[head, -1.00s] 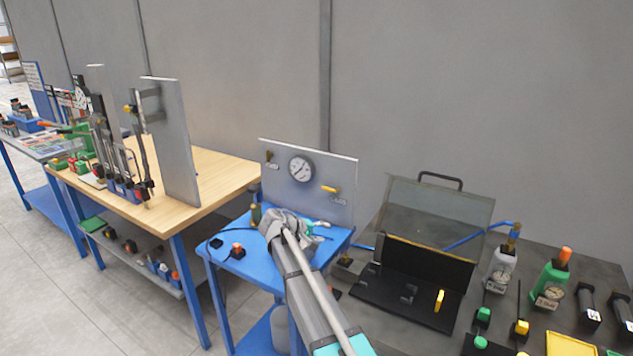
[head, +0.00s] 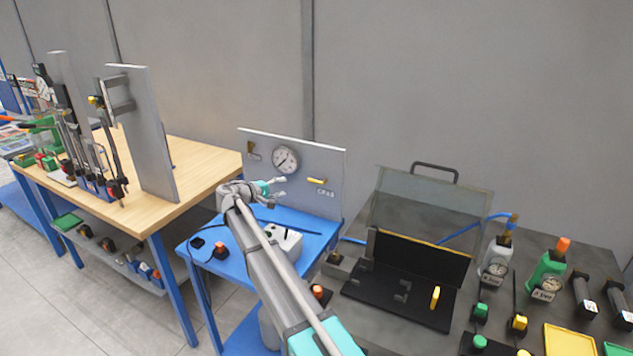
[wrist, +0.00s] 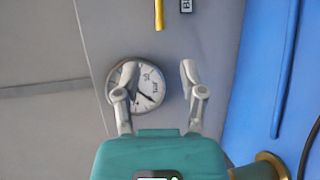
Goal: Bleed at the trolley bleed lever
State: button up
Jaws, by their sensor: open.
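The yellow bleed lever (head: 317,181) sits on the upright grey panel of the blue trolley, right of the round gauge (head: 286,160). Its small label is just below it. In the wrist view the lever (wrist: 158,14) shows at the top edge, cut off, beside part of a black label (wrist: 187,5) reading "B…". My gripper (head: 280,187) is in front of the panel, below the gauge and left of the lever. In the wrist view its fingers (wrist: 159,66) are spread and empty, the left one overlapping the gauge face (wrist: 150,85). They are apart from the lever.
A second, brass-coloured lever (head: 251,149) is on the panel's left. The trolley top (head: 234,265) carries a pale box (head: 284,240), an orange-topped knob (head: 220,250) and a dark cable. An open black case (head: 405,295) lies on the bench to the right. A wooden-topped bench (head: 200,165) stands left.

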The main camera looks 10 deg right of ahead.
aim_at(311, 181)
jog(key=b+x, duration=0.2)
jog(key=x, duration=1.1)
jog(key=shift+w+f, duration=0.1)
jog(key=shift+w, duration=0.05)
grip_shut()
